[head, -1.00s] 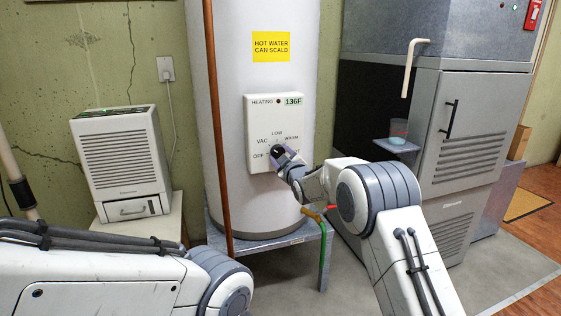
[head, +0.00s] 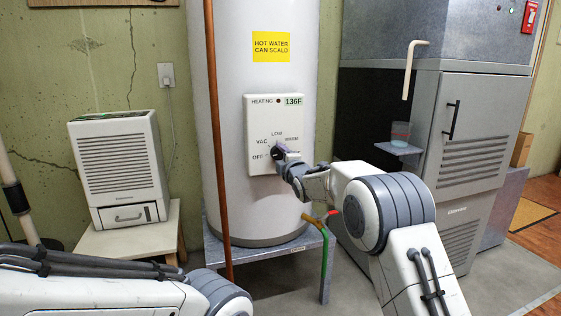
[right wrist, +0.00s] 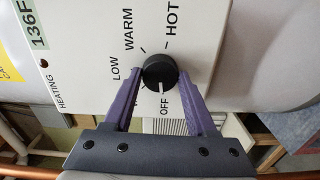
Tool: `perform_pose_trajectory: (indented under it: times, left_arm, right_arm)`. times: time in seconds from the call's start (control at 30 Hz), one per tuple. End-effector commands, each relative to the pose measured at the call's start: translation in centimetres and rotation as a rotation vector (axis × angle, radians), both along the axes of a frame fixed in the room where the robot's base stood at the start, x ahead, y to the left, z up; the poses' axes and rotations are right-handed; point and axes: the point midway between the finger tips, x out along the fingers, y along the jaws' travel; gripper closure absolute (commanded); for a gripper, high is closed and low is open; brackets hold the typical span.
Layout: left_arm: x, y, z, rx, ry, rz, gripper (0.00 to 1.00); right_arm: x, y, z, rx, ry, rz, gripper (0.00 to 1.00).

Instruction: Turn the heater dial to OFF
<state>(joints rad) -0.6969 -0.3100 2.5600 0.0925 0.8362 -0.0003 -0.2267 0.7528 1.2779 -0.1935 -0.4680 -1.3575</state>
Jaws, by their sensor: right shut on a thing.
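The heater dial (right wrist: 160,70) is a round black knob on the white control panel (head: 262,112) of the water heater (head: 225,90). In the head view the dial (head: 277,149) is partly hidden by my gripper. My right gripper (right wrist: 158,73) has its purple fingers on either side of the dial and is shut on it; it also shows in the head view (head: 281,153). In the right wrist view the dial's white mark faces the OFF label (right wrist: 164,104). LOW, WARM and HOT are readable; VAC is mostly covered by a finger. My left gripper is out of view.
A copper pipe (head: 214,130) runs upright left of the panel. The heater stands on a grey stand (head: 255,251) with a green hose (head: 324,250). A dehumidifier (head: 119,165) is at left; a grey cabinet (head: 470,140) with a cup (head: 400,132) on its shelf is at right.

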Motion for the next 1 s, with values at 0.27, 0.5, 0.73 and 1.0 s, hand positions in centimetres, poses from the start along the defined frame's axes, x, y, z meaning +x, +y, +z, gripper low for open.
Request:
perform_pose_trajectory:
  times: [0.27, 0.5, 0.73, 1.0]
  left_arm:
    - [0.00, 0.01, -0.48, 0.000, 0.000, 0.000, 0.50]
    - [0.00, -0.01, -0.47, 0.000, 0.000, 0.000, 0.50]
    - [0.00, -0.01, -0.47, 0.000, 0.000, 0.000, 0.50]
    - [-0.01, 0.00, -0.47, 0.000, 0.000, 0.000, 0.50]
  right_arm:
    - [-0.07, 0.26, -0.06, -0.052, -0.016, 0.004, 0.98]
    - [-0.07, 0.27, -0.04, -0.057, -0.018, 0.004, 0.98]
    - [-0.07, 0.27, -0.05, -0.056, -0.017, 0.004, 0.16]
    - [-0.03, 0.12, -0.05, -0.054, -0.016, 0.002, 0.13]
